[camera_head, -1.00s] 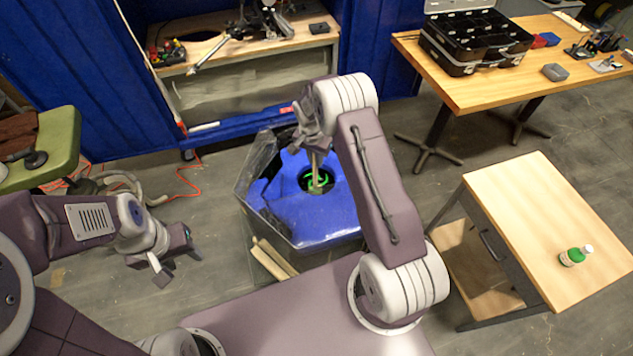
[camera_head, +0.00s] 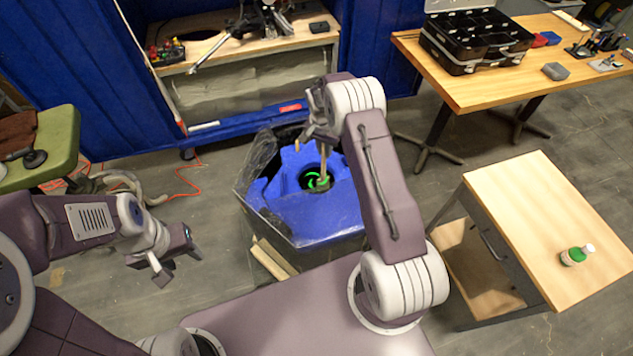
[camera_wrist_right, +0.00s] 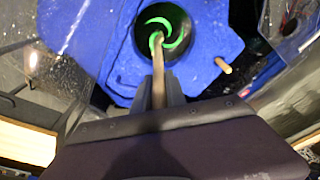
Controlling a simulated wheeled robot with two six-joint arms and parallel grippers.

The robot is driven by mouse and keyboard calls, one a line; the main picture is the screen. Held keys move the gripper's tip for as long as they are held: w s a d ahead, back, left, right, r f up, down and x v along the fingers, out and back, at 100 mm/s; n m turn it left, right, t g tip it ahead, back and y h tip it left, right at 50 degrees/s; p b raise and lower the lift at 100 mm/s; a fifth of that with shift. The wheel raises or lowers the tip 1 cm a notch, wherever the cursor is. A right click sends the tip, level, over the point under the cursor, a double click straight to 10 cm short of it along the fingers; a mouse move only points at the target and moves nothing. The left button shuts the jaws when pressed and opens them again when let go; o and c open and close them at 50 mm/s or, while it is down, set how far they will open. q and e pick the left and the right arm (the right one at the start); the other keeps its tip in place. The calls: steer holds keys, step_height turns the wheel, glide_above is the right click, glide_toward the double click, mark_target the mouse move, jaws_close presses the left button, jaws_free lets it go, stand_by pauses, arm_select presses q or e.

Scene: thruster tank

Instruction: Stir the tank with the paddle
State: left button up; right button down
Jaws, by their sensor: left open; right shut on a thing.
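The tank (camera_head: 275,203) is a dark open-topped bin with a blue insert (camera_head: 318,212) that has a round dark opening. A bright green swirl (camera_head: 312,181) shows inside the opening, and it also shows in the right wrist view (camera_wrist_right: 172,32). My right gripper (camera_head: 322,138) is above the tank, shut on the paddle (camera_head: 323,162), a wooden stick. The paddle's lower end reaches into the opening at the green swirl; in the right wrist view the shaft (camera_wrist_right: 158,75) runs up to it. My left gripper (camera_head: 178,262) is open and empty, left of the tank above the floor.
A short wooden peg (camera_head: 297,146) stands on the blue insert. Wooden boards (camera_head: 272,258) lean by the tank's front. A small table (camera_head: 540,215) with a green-and-white bottle (camera_head: 574,256) stands at right. A workbench (camera_head: 490,75) holds a black case (camera_head: 472,42).

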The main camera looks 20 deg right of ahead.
steer(key=shift+w+a+b, duration=0.5)
steer(key=shift+w+a, duration=0.7)
steer(key=shift+a, duration=0.75)
steer(key=shift+s+d+p, duration=0.25)
steer(key=shift+s+d, duration=0.15)
steer(key=shift+s, duration=0.35)
steer(key=shift+s+d+p, duration=0.2)
steer(key=shift+s+d, duration=0.25)
steer(key=shift+s, duration=0.3)
steer(key=shift+s+d+p, duration=0.25)
steer(key=shift+s+d, duration=0.15)
steer(key=shift+s, duration=0.35)
steer(key=shift+w+d, duration=0.45)
steer(key=shift+w, duration=0.25)
steer(key=shift+w+d, duration=0.25)
steer(key=shift+w, duration=0.15)
